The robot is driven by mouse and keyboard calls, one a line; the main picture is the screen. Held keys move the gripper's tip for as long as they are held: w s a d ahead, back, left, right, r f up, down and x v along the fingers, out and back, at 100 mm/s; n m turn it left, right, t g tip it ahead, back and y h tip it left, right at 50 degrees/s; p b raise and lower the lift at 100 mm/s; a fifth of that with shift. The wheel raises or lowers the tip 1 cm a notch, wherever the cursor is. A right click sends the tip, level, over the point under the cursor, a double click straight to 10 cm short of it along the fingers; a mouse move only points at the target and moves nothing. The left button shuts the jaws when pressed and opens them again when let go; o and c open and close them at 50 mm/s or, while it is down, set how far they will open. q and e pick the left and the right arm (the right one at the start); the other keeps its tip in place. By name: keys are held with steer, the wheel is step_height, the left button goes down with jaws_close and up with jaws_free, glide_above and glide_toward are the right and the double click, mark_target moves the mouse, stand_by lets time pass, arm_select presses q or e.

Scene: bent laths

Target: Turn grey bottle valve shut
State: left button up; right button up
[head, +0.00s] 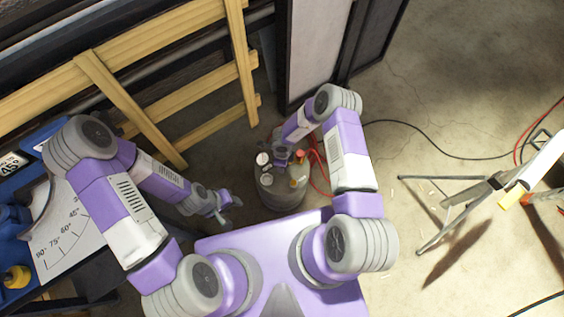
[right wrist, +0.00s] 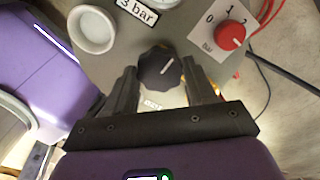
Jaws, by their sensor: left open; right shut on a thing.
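The grey bottle (head: 283,199) stands on the floor in the middle of the head view, with gauges and knobs on top. My right gripper (right wrist: 161,82) is shut on this knob, one finger on each side. In the head view my right gripper (head: 284,154) is over the bottle top, partly hidden by its arm. My left gripper (head: 230,211) is open and empty, left of the bottle.
A red knob (right wrist: 230,36) on a 0-1-2 Bar scale and a white-rimmed round cup or gauge (right wrist: 92,30) flank the dark knob. Red hose (head: 319,172) lies beside the bottle. A wooden rack (head: 165,107) stands behind left, a folding stand (head: 446,204) at right.

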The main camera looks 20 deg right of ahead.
steer(key=o, duration=1)
steer(key=shift+o, duration=0.2)
step_height(320, 180, up, 6)
steer(key=shift+r+p, duration=0.15)
steer(key=shift+p, duration=1.1)
steer(key=shift+r, duration=0.65)
